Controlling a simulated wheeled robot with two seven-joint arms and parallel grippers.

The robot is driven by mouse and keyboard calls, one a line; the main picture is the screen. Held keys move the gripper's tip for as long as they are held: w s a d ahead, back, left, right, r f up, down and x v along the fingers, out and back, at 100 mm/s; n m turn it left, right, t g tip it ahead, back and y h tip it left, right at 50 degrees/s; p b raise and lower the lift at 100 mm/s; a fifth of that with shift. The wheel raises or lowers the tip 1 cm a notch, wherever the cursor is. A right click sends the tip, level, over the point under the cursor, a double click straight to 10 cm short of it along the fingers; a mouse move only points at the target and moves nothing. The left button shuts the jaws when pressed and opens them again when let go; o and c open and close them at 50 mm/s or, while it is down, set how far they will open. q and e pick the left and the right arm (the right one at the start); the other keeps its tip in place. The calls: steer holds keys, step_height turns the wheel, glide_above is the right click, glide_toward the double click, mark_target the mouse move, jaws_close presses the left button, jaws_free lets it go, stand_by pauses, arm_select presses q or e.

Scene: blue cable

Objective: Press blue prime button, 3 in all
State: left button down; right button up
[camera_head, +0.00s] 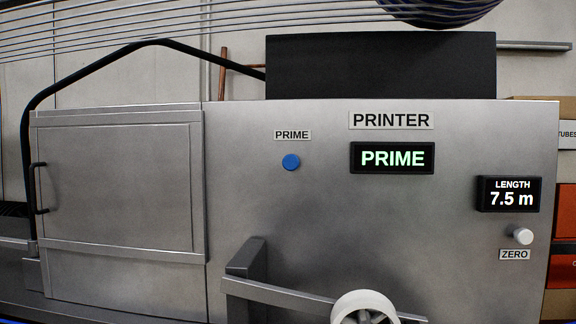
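The blue prime button (291,162) is a small round knob on the grey metal front of the printer (300,210). It sits below a small white label (292,135) reading PRIME. A black display (392,158) to its right shows PRIME in green letters, under the PRINTER label (391,120). Nothing covers the button. Neither of my grippers is in the head view.
A length display (509,194) reads 7.5 m, above a white knob (523,236) labelled ZERO. A metal bar (285,297) and a white roller (364,308) stand out at the lower front. Cables run overhead. Boxes (566,240) stand at right.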

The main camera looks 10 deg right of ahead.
steer(key=shift+s+a, duration=0.1)
steer(key=shift+s, duration=0.15)
